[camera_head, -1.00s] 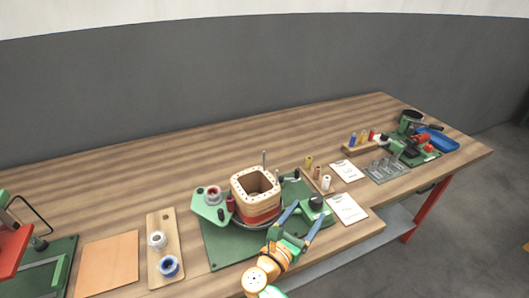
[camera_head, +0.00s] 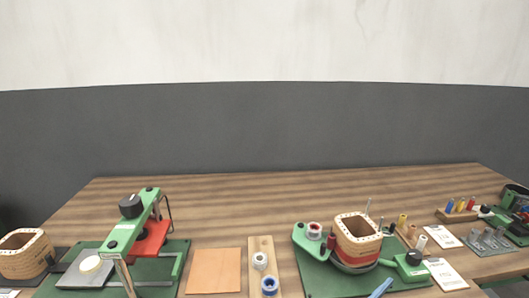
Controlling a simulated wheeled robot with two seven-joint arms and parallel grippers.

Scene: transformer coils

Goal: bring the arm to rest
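Only a blue fingertip (camera_head: 381,288) of what looks like my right gripper shows at the bottom edge. It is in front of the green winding station (camera_head: 318,284), and the rest of that gripper is cut off by the frame. I cannot tell its opening or whether it touches anything. A square coil (camera_head: 358,238) with a pale drilled top flange and a red and tan wound side stands upright on the winding station. My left gripper is not in view.
The wooden table (camera_head: 270,195) is clear along its back. A green press with a red block (camera_head: 150,240) and another coil (camera_head: 25,255) stand at left. A tan sheet (camera_head: 214,271) and a spool board (camera_head: 258,244) lie mid-front. Cards (camera_head: 445,273) and small spools (camera_head: 460,206) are at right.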

